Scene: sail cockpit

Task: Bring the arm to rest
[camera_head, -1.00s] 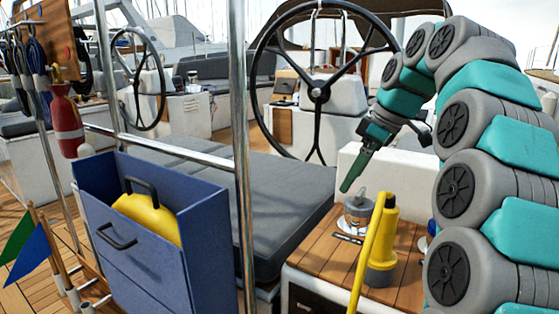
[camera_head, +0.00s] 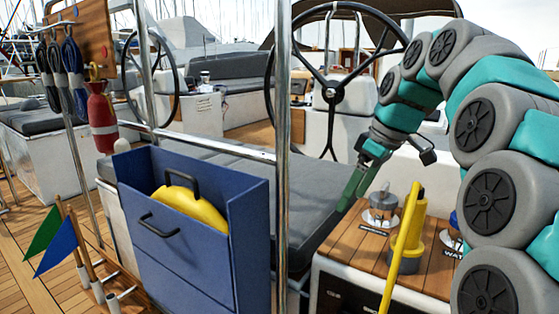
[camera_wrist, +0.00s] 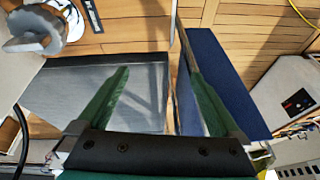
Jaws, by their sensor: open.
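My gripper (camera_head: 352,192) has green fingers and hangs at the end of my teal and grey arm, pointing down and to the left. In the head view it is above the right end of the grey cushion, left of the metal canister. In the wrist view the two green fingers (camera_wrist: 158,92) are spread wide apart with nothing between them. Below them show the grey cushion and the blue box. My arm is bent in an arch at the right of the head view.
A blue box (camera_head: 205,245) holds a yellow item. A steel post (camera_head: 282,150) stands beside it. A steering wheel (camera_head: 332,92) is behind my arm. Flags (camera_head: 57,245) stand at lower left.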

